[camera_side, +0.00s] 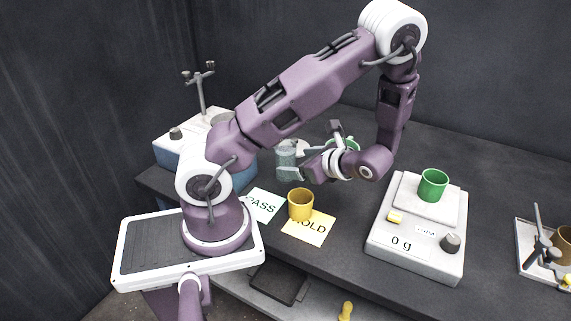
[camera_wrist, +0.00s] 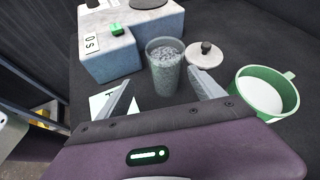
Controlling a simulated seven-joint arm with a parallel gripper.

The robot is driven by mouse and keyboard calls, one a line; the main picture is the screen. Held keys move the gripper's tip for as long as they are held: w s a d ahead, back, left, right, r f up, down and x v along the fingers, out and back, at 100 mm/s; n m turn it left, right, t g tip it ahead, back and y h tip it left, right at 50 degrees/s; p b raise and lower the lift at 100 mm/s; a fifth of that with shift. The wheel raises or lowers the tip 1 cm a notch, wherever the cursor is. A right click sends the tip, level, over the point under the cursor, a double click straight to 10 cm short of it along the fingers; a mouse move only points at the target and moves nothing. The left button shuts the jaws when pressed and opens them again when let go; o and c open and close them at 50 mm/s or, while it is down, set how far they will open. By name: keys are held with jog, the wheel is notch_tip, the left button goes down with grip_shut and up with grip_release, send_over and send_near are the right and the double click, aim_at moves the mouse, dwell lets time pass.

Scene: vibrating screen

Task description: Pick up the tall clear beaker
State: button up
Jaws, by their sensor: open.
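The tall clear beaker (camera_wrist: 164,72) stands upright in the wrist view and holds grey granular material. It also shows in the side view (camera_side: 286,156), partly hidden by my gripper. My gripper (camera_wrist: 161,82) is open, with its two fingers spread on the near side of the beaker. The beaker stands between and just beyond the fingertips in the wrist view, and I cannot tell whether they touch it. In the side view my gripper (camera_side: 308,150) reaches left toward the beaker, low over the table.
A lid with a dark knob (camera_wrist: 205,53) and a green container with white contents (camera_wrist: 262,92) sit right of the beaker. A blue-white machine (camera_wrist: 110,57) stands behind left. A yellow cup (camera_side: 300,205), PASS card (camera_side: 262,205) and scale (camera_side: 415,240) with a green cup (camera_side: 433,185) stand nearby.

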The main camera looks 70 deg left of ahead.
aim_at(293, 164)
jog(key=a+f+m+y, duration=0.1)
jog(key=a+f+m, duration=0.1)
jog(key=a+f, duration=0.1)
jog(key=x, duration=0.6)
jog(key=shift+s+a+r, duration=0.15)
jog(key=shift+a+r, duration=0.05)
jog(key=shift+a, duration=0.05)
jog(key=c, duration=1.6)
